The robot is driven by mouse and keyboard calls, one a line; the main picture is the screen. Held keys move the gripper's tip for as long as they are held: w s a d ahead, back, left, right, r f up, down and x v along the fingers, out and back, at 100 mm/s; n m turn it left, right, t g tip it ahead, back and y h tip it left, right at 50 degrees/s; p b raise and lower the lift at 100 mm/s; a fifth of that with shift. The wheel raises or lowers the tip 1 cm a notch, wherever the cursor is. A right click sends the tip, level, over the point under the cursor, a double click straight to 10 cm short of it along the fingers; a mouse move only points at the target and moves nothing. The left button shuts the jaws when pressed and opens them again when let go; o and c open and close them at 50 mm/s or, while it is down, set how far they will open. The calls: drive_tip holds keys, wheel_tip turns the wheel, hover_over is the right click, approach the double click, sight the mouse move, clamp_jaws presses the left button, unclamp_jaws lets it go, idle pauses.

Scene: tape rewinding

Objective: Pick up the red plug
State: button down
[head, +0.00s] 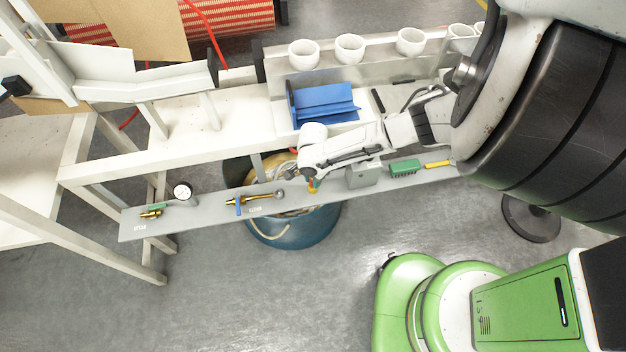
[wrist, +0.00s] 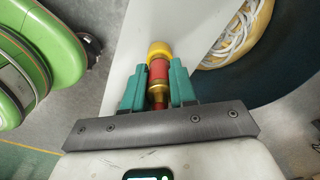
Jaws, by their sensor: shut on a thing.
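The red plug (wrist: 158,73) shows in the wrist view as a red cylinder with a gold lower part and a wider yellow end. It stands between the two green fingers of my gripper (wrist: 156,80), which are shut on it. The plug is too small there to tell apart from the fingers. Whether its yellow end touches the shelf, I cannot tell.
The narrow grey shelf (head: 215,207) carries a gauge (head: 182,191), a grey box (head: 363,175) and a green block (head: 404,167). A blue bin (head: 292,230) with coiled hose stands below. A blue tray (head: 325,102) and white cups (head: 350,48) are behind.

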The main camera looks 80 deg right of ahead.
drive_tip(key=shift+r, duration=0.15)
drive_tip(key=shift+r, duration=0.6)
drive_tip(key=s+a+r+p, duration=0.1)
drive_tip(key=s+a+r, duration=0.8)
drive_tip(key=s+r, duration=0.1)
drive_tip(key=shift+s+a+r, duration=0.2)
drive_tip(key=shift+a+r, duration=0.05)
drive_tip(key=shift+r, duration=0.5)
